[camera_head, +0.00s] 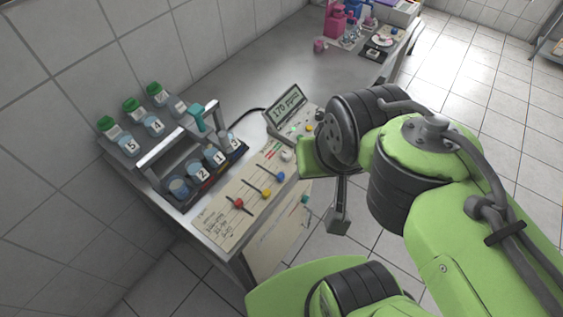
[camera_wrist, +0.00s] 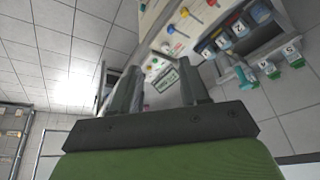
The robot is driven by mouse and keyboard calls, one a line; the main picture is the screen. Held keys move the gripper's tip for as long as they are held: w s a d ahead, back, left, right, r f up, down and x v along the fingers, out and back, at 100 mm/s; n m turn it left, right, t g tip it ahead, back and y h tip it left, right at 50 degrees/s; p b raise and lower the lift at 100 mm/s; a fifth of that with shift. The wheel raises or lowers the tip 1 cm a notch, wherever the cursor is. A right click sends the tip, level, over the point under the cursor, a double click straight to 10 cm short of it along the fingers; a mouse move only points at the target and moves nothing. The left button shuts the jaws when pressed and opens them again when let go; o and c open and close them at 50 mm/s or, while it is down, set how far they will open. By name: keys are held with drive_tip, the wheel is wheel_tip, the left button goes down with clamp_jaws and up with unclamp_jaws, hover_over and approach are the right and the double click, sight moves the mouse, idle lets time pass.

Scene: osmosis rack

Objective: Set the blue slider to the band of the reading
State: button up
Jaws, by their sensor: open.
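The slider panel (camera_head: 222,224) is a cream board with slots along the bench's front edge. The blue slider (camera_head: 280,177) sits beside the yellow slider (camera_head: 267,193), with the red slider (camera_head: 238,203) further left. The reading display (camera_head: 288,108) stands behind the panel and appears to read 170 ppm. My gripper (camera_head: 339,218) hangs to the right of the panel, apart from it, open and empty. The panel's handwritten band labels are too small to read surely.
A rack (camera_head: 165,147) with green-capped bottles and numbered cups stands left of the panel, with a teal-handled item (camera_head: 197,115) on its bar. Pink bottles (camera_head: 336,20) stand on the bench's far end. The middle of the bench (camera_head: 240,72) is clear.

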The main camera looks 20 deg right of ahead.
drive_tip(key=w+f+m+g+b, duration=0.2)
drive_tip(key=w+f+m, duration=0.2)
drive_tip(key=w, duration=0.7)
drive_tip(key=m+g+b, duration=0.1)
drive_tip(key=m+g, duration=0.2)
drive_tip(key=m, duration=0.2)
hover_over(281, 174)
wheel_tip(281, 174, down, 10)
wheel_tip(281, 174, down, 15)
drive_tip(key=b, duration=0.3)
drive_tip(key=shift+r, duration=0.15)
clamp_jaws()
